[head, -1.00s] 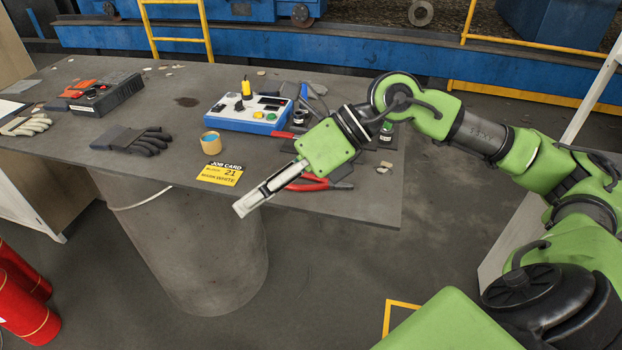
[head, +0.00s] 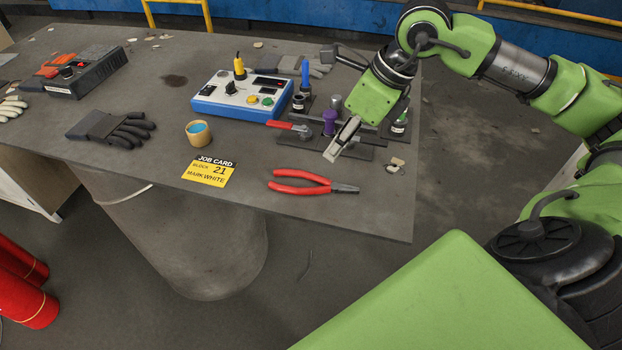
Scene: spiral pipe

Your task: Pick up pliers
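The pliers (head: 305,183) have red handles and a dark metal nose. They lie flat near the front edge of the table, right of the yellow job card, with the nose pointing right. My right gripper (head: 333,156) is above the table, just behind and to the upper right of the pliers' handles in the picture, not touching them. Its fingers are seen edge-on, so I cannot tell whether they are open or shut. Nothing hides the pliers. My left gripper is not in view.
The grey table (head: 250,215) also holds a yellow job card (head: 211,172), a small cup (head: 199,132), a dark glove (head: 112,128) and a blue-white control box (head: 240,95). Dark holders with several small items, including a purple one (head: 330,122), stand behind the pliers. The table's front edge is close.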

